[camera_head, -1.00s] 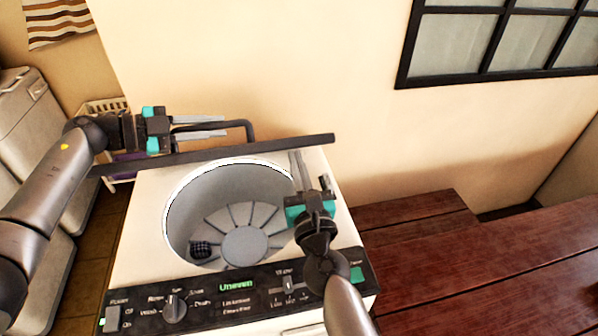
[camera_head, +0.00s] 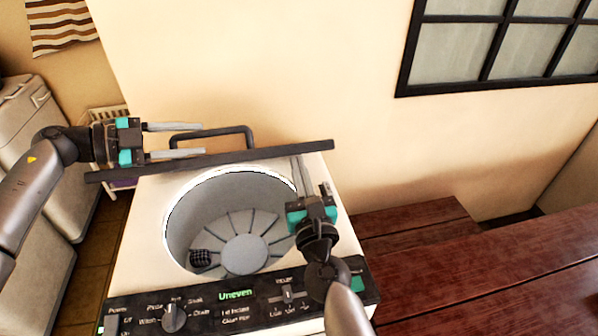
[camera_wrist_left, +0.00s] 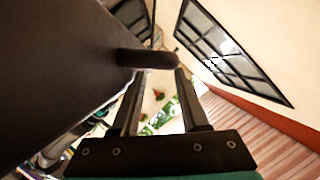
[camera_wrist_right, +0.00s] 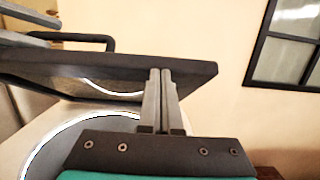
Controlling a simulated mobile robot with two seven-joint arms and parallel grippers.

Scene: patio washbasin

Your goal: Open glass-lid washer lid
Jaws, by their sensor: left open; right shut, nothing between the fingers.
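The washer lid (camera_head: 120,175) is raised and stands near upright behind the tub, seen edge-on as a dark bar. Its dark handle (camera_head: 250,133) sticks up behind that edge. The washer's round tub (camera_head: 185,230) is uncovered, with a small dark item (camera_head: 201,258) inside. My left gripper (camera_head: 188,140) is open at the left of the handle, its fingers apart; in the left wrist view the handle's end (camera_wrist_left: 150,58) shows between or in front of them. My right gripper (camera_head: 300,170) is shut and empty, its fingertips at the lid's right part, as the right wrist view also shows (camera_wrist_right: 160,75).
The control panel (camera_head: 235,312) runs along the washer's front. A wall stands behind the washer, with a dark-framed window (camera_head: 500,50) at upper right. Dark red wooden planks (camera_head: 480,260) lie to the right. Grey bins (camera_head: 30,130) stand at left.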

